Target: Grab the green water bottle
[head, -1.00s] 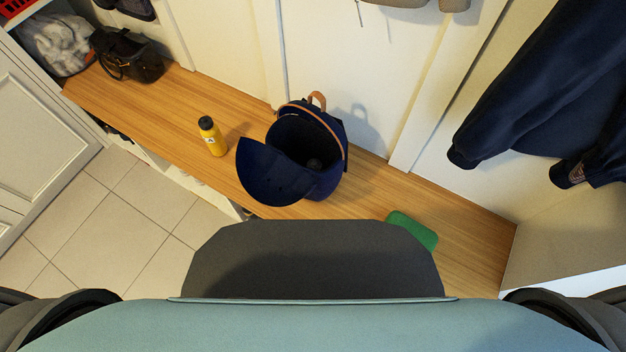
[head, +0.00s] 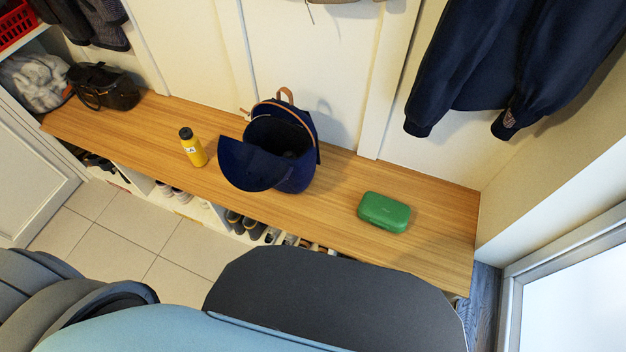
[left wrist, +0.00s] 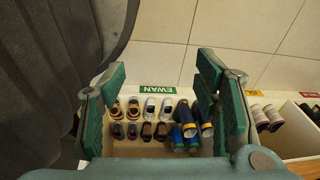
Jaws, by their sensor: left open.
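I see no green water bottle in either view. A yellow bottle (head: 193,147) with a black cap stands upright on the wooden bench, left of the backpack. A green rounded case (head: 384,212) lies on the bench at the right. My left gripper (left wrist: 160,68) is open and empty in the left wrist view. It is over a shoe cubby, with shoes visible beyond and between its fingers. My right gripper is in neither view.
An open dark blue backpack (head: 283,150) stands mid-bench (head: 330,180). A black bag (head: 105,87) is at the far left end. Shoes (left wrist: 150,120) sit in cubbies under the bench, one labelled EWAN (left wrist: 157,90). Dark jackets (head: 480,70) hang at the right. The tiled floor (head: 125,235) is clear.

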